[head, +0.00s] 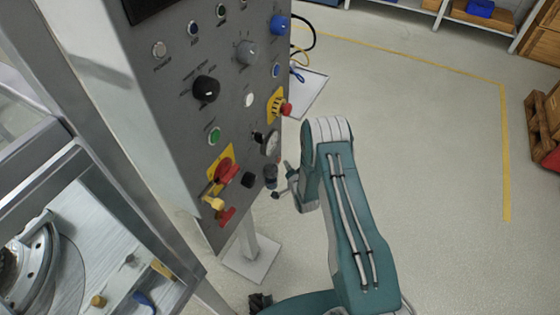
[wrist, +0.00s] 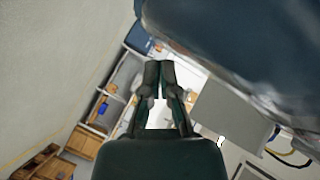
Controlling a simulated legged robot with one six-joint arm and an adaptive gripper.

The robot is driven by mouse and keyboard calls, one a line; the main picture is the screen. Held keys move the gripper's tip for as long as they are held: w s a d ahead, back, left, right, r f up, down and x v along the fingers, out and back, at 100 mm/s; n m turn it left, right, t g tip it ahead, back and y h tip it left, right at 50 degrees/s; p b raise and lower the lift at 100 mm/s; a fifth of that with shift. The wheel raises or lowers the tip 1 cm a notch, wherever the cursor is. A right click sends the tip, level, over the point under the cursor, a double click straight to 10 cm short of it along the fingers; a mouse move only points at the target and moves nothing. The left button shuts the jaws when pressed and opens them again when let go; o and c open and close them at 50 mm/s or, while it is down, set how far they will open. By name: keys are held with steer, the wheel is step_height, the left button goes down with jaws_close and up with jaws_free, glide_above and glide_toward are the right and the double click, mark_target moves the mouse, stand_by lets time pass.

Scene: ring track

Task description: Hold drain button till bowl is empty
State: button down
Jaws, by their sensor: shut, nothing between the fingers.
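The grey control panel (head: 225,80) carries several buttons and knobs. Its labels are too small to read, so I cannot tell which one is the drain button. A green button (head: 215,136), a white button (head: 249,100) and a black square button (head: 248,180) show on it. A round metal part (head: 30,265), perhaps the bowl, is cut off at the lower left; its contents are not visible. My gripper (head: 280,193) is beside the panel's lower right edge, near a dark knob (head: 271,176). In the wrist view its fingers (wrist: 158,66) are together and empty. Contact with the panel cannot be told.
A red emergency stop (head: 285,109) on yellow and a red-yellow switch (head: 222,172) stick out from the panel. A large dark rounded surface (wrist: 245,50) is close at the wrist view's upper right. Open floor (head: 430,130) lies right of my arm, with a wooden pallet (head: 545,120) beyond.

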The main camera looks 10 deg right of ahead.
steer(key=shift+a, duration=0.1)
steer(key=shift+w+a+r, duration=0.1)
steer(key=shift+w+a, duration=0.1)
steer(key=shift+w+a, duration=0.25)
steer(key=shift+a, duration=0.05)
stand_by(0.9)
steer(key=shift+w+a+r, duration=0.15)
steer(key=shift+w+r, duration=0.15)
steer(key=shift+w, duration=0.05)
stand_by(2.4)
steer(key=shift+s, duration=0.1)
stand_by(0.3)
steer(key=shift+s+d+f, duration=0.1)
steer(key=shift+s+d, duration=0.15)
steer(key=shift+d, duration=0.25)
steer(key=shift+s+d, duration=0.25)
steer(key=shift+d, duration=0.2)
